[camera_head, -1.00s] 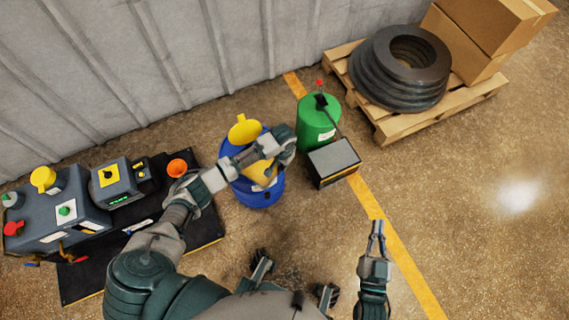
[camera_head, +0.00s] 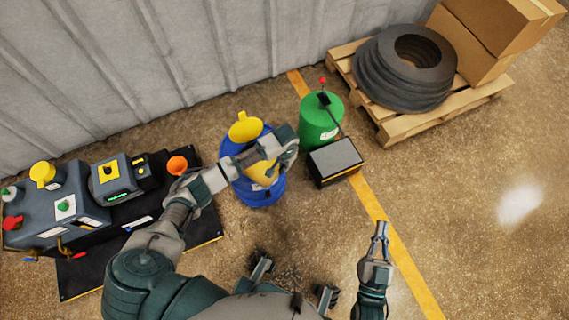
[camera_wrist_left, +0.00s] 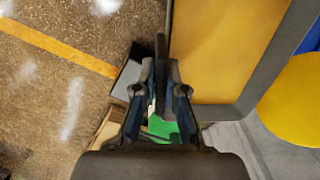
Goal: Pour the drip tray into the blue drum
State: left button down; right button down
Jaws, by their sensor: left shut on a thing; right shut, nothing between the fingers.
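The blue drum (camera_head: 262,196) stands upright left of the floor line, with a round yellow lid (camera_head: 244,127) raised at its back. My left gripper (camera_head: 288,150) is above the drum's right side. In the left wrist view, my left gripper (camera_wrist_left: 160,95) is shut on the dark rim of the drip tray (camera_wrist_left: 225,50), whose inside is amber. A yellow patch below my arm in the head view may be the tray; my arm hides much of it and the drum mouth. My right gripper (camera_head: 380,234) is shut and empty over bare floor.
A green canister (camera_head: 319,123) and a black box (camera_head: 334,158) stand just right of the drum. A grey machine (camera_head: 62,208) on a black base is at the left. A pallet (camera_head: 403,128) with rings and cartons is at the upper right. The right floor is clear.

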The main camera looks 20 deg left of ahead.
pick_arm(q)
jog(key=shift+f+b, duration=0.4)
jog(key=shift+f, duration=0.05)
jog(key=shift+d, duration=0.1)
jog(key=shift+f+b, duration=0.1)
jog(key=shift+b, duration=0.25)
pick_arm(e)
jog(key=r+t, duration=0.1)
jog(key=s+r+t, duration=0.1)
jog(key=r+t, duration=0.1)
jog(key=shift+s+d+r, duration=0.15)
jog(key=shift+s+d, duration=0.2)
pick_arm(q)
jog(key=shift+h, duration=0.3)
jog(key=shift+b, duration=0.3)
jog(key=shift+w+a, duration=0.1)
jog(key=shift+a, duration=0.1)
pick_arm(e)
jog(key=shift+s+d+r+m+t, duration=0.15)
jog(key=shift+s+r+m+t, duration=0.15)
jog(key=shift+s+r+t, duration=0.3)
